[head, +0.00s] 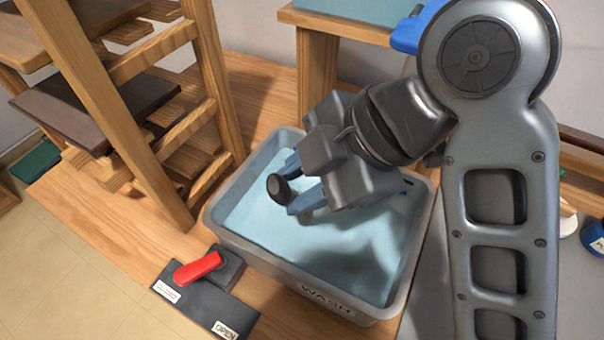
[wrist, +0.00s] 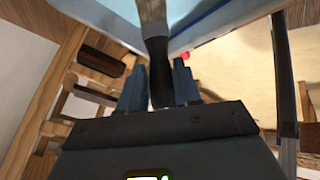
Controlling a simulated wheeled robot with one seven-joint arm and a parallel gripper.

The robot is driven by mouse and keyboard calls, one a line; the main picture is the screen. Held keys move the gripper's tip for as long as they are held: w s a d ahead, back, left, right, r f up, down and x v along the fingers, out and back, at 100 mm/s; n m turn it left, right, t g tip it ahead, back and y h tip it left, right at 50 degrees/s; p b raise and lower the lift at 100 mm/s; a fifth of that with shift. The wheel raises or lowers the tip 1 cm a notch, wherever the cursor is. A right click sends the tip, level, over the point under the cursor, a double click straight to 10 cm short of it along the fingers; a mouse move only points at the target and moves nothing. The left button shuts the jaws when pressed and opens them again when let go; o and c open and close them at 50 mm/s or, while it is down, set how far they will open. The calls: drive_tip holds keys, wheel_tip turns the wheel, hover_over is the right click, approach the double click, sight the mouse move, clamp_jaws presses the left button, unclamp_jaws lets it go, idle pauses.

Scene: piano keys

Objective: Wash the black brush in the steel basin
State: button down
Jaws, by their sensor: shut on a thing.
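The grey basin (head: 262,254), labelled "WASH", stands on the wooden bench and holds pale blue liquid. My gripper (head: 296,188) is over the basin, tilted down to the left. Its blue fingers are shut on the black brush (head: 280,187), whose dark rounded end sticks out between them. In the wrist view the brush's black handle (wrist: 158,62) runs between the fingertips (wrist: 159,82), with pale tan bristles beyond it. The bristles are mostly hidden in the head view; I cannot tell whether they touch the liquid.
A red lever (head: 198,268) on a dark plate sits at the basin's front left. A wooden rack (head: 135,110) with shelves stands at the left. A wooden stand (head: 317,62) is behind the basin. A blue container (head: 593,238) is at the far right.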

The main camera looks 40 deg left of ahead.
drive_tip(key=shift+f+b, duration=1.55)
drive_tip(key=shift+f, duration=0.9)
drive_tip(key=shift+p, duration=0.8)
drive_tip(key=shift+d, duration=1.9)
drive_tip(key=shift+a, duration=1.95)
drive_tip(key=shift+r, duration=0.1)
drive_tip(key=shift+r+p, duration=3.1)
drive_tip(key=shift+r, duration=0.65)
